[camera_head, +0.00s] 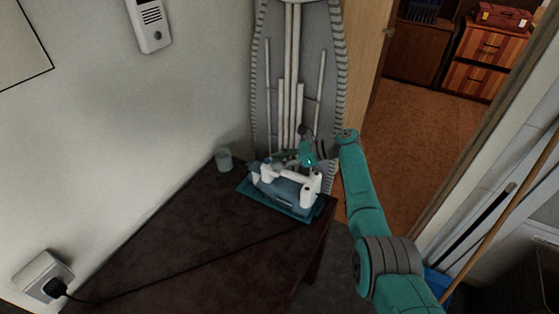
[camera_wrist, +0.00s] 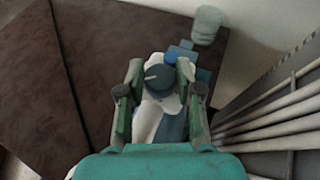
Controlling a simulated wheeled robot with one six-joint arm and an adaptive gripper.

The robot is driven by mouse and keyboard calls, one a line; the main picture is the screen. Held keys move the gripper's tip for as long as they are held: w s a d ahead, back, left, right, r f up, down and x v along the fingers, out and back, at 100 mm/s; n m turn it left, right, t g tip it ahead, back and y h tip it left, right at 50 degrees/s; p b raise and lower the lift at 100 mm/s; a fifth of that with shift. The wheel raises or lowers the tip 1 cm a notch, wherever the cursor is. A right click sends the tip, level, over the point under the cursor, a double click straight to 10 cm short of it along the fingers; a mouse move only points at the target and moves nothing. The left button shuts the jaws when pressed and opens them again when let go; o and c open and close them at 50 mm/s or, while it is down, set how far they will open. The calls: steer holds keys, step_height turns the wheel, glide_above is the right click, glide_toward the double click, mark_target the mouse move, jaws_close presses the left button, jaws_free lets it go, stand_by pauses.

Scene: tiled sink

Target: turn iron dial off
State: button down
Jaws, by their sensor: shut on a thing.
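The iron (camera_head: 284,190) is white and blue and stands on a blue-green tray (camera_head: 270,204) at the far end of a dark table. In the wrist view the iron's dial (camera_wrist: 158,80) is a dark round knob with a pale mark, on the white body (camera_wrist: 146,122). My gripper (camera_wrist: 158,72) is over the iron, with its two green fingers on either side of the dial, shut on it.
The dark table (camera_head: 190,240) has bare room at the front. A black cord (camera_head: 190,264) crosses it to a wall socket (camera_head: 44,276). A pale cup (camera_head: 224,160) stands behind the iron. An ironing board (camera_head: 292,80) leans upright behind the table.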

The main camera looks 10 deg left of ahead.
steer(key=shift+f, duration=0.1)
steer(key=c, duration=0.7)
jaws_free()
steer(key=shift+c, duration=0.2)
steer(key=v, duration=1.2)
